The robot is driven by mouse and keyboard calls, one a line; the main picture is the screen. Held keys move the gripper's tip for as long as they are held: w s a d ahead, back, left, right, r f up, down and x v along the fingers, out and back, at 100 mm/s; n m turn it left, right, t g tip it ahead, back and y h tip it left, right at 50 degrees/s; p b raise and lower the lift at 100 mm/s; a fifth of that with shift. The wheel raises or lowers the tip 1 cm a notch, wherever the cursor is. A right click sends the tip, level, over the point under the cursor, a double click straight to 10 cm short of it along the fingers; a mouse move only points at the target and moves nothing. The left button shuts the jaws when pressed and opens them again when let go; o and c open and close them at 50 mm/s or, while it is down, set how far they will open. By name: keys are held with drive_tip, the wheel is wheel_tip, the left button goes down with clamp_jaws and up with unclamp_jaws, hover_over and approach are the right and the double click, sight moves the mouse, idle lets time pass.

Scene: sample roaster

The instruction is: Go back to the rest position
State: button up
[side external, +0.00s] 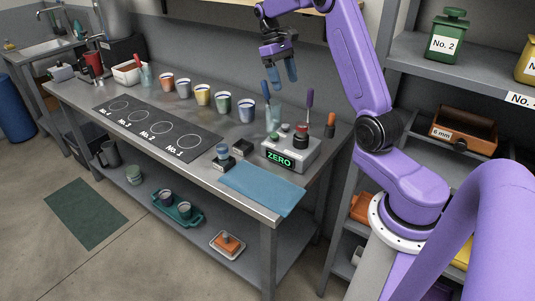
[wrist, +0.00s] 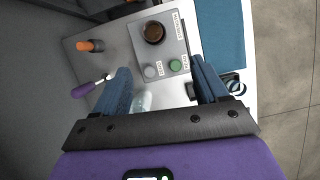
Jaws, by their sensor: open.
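My gripper (side external: 283,76) hangs in the air above the back right of the metal bench (side external: 190,200), its blue fingers pointing down. In the wrist view, my gripper (wrist: 162,84) is open, with its two blue fingers wide apart. Nothing is held between them. A clear cup (wrist: 142,102) shows below, between the fingers, and is partly hidden. The grey control box (side external: 291,150) stands below my gripper on the bench and reads ZERO. The box also shows in the wrist view (wrist: 185,45), with a dark knob, a grey button and a green button.
A purple-handled tool (side external: 309,98) and an orange-handled one (side external: 330,125) stand upright by the box. A blue cloth (side external: 262,188) lies at the bench's front right. Several cups (side external: 203,95) line the back. A shelf (side external: 450,73) with canisters stands at right. Air around my gripper is clear.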

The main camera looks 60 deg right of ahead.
drive_tip(key=s+a+r+n+t+h, duration=0.1)
drive_tip(key=s+a+n, duration=0.3)
drive_tip(key=a, duration=0.7)
drive_tip(key=s+a+n+t+h, duration=0.1)
drive_tip(key=s+a+n+t, duration=0.3)
drive_tip(key=a, duration=0.8)
drive_tip(key=s+a+f+n+y, duration=0.1)
drive_tip(key=s+a+n, duration=0.1)
drive_tip(key=s, duration=0.8)
drive_tip(key=s+a+f+n+y, duration=0.1)
drive_tip(key=s+a+f+n, duration=0.1)
drive_tip(key=s, duration=0.9)
drive_tip(key=shift+a+n, duration=0.2)
drive_tip(key=shift+n, duration=0.6)
